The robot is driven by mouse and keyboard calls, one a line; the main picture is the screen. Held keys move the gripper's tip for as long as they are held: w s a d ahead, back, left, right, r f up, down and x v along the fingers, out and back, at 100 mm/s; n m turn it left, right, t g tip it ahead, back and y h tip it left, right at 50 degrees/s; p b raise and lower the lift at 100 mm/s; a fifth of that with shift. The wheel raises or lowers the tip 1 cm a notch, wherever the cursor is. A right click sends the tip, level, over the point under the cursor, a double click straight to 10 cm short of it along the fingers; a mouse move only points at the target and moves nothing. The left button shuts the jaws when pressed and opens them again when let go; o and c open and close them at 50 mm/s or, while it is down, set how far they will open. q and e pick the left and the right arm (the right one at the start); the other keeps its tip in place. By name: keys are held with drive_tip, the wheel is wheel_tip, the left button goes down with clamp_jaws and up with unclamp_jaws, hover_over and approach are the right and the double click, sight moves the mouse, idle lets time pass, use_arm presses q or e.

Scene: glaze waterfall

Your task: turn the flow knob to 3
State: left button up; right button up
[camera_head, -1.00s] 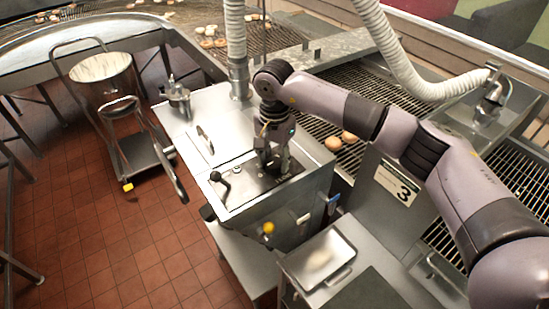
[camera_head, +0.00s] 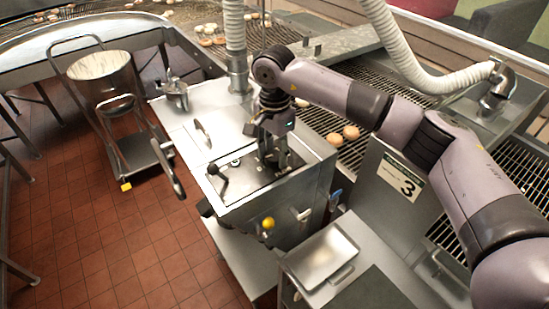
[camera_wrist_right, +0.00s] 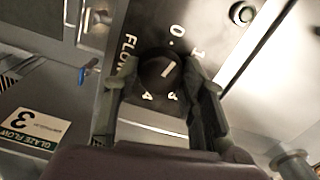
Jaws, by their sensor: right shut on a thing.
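The flow knob (camera_wrist_right: 155,72) is round and dark with a white pointer line, beside the word FLOW on a dark panel in the right wrist view. Its line slants up and right, toward the 0 and 1 side of the dial; the exact reading is unclear. Lower digits show between the fingers, and part of the dial is hidden. My right gripper (camera_wrist_right: 160,82) has a finger on each side of the knob, shut on it. In the head view the right gripper (camera_head: 276,167) points down at the panel (camera_head: 235,182) on the steel machine. My left gripper is not in view.
A sign (camera_head: 400,180) reading GLAZE FLOW and 3 hangs right of the machine; it also shows in the wrist view (camera_wrist_right: 30,130). A tray (camera_head: 322,257) lies in front. A cart with a pot (camera_head: 100,75) stands left.

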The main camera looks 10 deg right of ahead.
drive_tip(key=m+b, duration=0.5)
drive_tip(key=shift+f+m, duration=0.2)
drive_tip(key=shift+m, duration=0.1)
drive_tip(key=m+b, duration=0.2)
drive_tip(key=shift+r+m+b, duration=0.1)
drive_tip(key=shift+m+b, duration=0.2)
drive_tip(key=m+b, duration=0.2)
drive_tip(key=m, duration=0.1)
drive_tip(key=shift+m, duration=0.3)
drive_tip(key=m+b, duration=0.3)
drive_tip(key=m, duration=0.3)
drive_tip(key=shift+r, duration=0.1)
drive_tip(key=m+b, duration=0.2)
drive_tip(key=m, duration=0.4)
drive_tip(key=shift+r, duration=0.1)
drive_tip(key=o, duration=1.2)
drive_tip(key=shift+c, duration=0.2)
